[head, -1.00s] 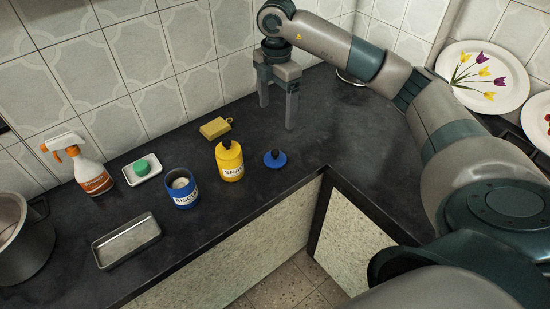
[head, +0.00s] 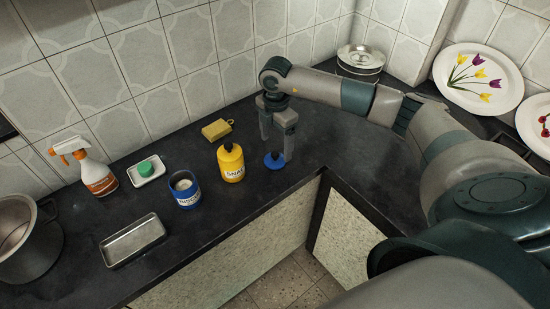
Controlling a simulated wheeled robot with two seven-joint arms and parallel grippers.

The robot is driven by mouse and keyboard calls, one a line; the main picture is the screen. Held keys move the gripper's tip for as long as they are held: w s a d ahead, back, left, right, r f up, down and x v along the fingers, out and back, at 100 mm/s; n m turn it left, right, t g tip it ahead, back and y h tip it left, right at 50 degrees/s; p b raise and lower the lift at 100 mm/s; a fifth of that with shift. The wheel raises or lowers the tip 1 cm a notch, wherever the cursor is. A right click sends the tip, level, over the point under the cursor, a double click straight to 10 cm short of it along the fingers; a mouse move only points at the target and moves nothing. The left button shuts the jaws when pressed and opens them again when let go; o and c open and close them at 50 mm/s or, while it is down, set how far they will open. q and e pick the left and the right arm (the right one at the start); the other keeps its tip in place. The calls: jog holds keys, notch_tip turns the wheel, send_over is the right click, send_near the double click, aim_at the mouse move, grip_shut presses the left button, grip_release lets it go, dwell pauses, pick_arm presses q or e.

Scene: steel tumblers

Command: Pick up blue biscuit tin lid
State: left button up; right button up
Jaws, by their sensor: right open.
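The blue biscuit tin lid (head: 273,161) lies flat on the dark counter, a small round disc with a dark knob on top. My right gripper (head: 276,150) points down over the lid, its two fingers apart and nothing seen between them. One finger comes down just right of the lid and slightly overlaps it in the picture; I cannot tell whether they touch. My left gripper is not in view.
A yellow bottle (head: 231,162) stands just left of the lid. A yellow sponge (head: 216,129), a white dish with green soap (head: 146,169), a spray bottle (head: 86,168), a metal tray (head: 132,240) and a pot (head: 28,240) are further left. Steel containers (head: 360,62) stand in the back corner.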

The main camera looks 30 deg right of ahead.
aim_at(275, 153)
jog(key=shift+f, duration=0.1)
jog(key=shift+a+f+p, duration=0.1)
jog(key=shift+f+p, duration=0.1)
jog(key=shift+p, duration=0.15)
notch_tip(275, 153, down, 4)
jog(key=shift+s+a+r+p, duration=0.1)
jog(key=shift+a+p, duration=0.05)
jog(key=shift+p, duration=0.85)
jog(key=shift+f, duration=0.4)
jog(key=shift+c, duration=0.4)
jog(key=c, duration=1.1)
